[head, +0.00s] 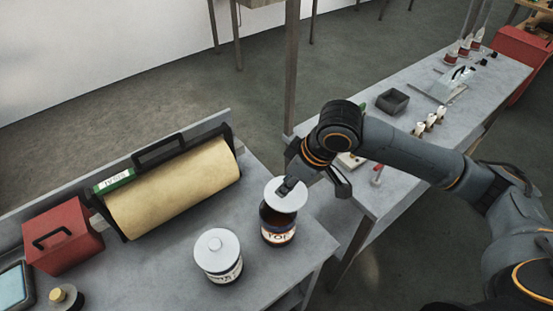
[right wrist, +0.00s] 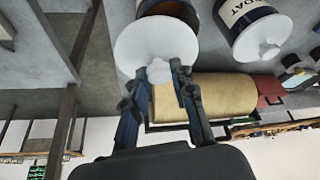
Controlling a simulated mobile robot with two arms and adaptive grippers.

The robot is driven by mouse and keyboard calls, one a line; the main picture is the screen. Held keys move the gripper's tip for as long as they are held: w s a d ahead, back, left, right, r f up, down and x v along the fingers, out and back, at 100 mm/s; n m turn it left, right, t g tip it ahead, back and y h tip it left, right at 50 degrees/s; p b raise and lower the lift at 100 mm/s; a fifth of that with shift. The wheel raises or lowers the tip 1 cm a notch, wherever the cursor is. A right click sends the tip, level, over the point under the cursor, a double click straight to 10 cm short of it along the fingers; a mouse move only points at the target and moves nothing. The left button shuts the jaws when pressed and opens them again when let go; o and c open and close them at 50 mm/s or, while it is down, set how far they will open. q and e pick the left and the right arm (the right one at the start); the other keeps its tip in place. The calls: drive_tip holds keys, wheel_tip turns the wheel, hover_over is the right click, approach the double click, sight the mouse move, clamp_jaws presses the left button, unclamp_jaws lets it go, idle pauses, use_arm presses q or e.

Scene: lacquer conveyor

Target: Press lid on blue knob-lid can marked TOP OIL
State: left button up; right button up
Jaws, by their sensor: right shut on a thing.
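The can (head: 278,237) with a label reading "TO…" stands near the front edge of the near bench; its body looks dark with a brownish band. A round white lid (head: 287,201) is over its mouth. My right gripper (head: 289,185) is shut on the lid's knob from above. In the right wrist view the fingertips (right wrist: 166,70) are on the knob of the lid (right wrist: 132,42), and part of the can (right wrist: 172,10) shows behind the lid. My left gripper is not in view.
A second can (head: 219,262) with a white knob lid stands close to the left. Behind are a paper roll (head: 175,188) in a black holder and a red box (head: 62,238). A long bench (head: 420,80) with a dark tray (head: 392,101) runs off to the right.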

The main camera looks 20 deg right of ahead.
sight(280, 199)
drive_tip(key=n+p, duration=0.1)
drive_tip(key=a+r+n+g+p, duration=0.1)
drive_tip(key=n, duration=0.1)
drive_tip(key=s+r+n+y+p, duration=0.1)
drive_tip(key=shift+a+r+n, duration=0.2)
drive_tip(key=shift+a+n, duration=0.1)
drive_tip(key=shift+a+n+g+p, duration=0.15)
drive_tip(key=shift+n+g+p, duration=0.2)
drive_tip(key=shift+n+g, duration=0.05)
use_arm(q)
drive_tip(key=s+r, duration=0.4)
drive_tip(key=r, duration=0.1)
use_arm(e)
drive_tip(key=shift+w+a+f, duration=0.1)
drive_tip(key=shift+w, duration=0.05)
drive_tip(key=shift+w+f+n, duration=0.1)
drive_tip(key=shift+f+n, duration=0.1)
drive_tip(key=shift+n, duration=0.1)
drive_tip(key=shift+f+b, duration=0.3)
drive_tip(key=shift+b, duration=0.15)
drive_tip(key=shift+f+b, duration=0.25)
drive_tip(key=shift+b, duration=0.1)
wheel_tip(280, 199, down, 3)
drive_tip(key=b, duration=0.4)
drive_tip(key=shift+f, duration=1.05)
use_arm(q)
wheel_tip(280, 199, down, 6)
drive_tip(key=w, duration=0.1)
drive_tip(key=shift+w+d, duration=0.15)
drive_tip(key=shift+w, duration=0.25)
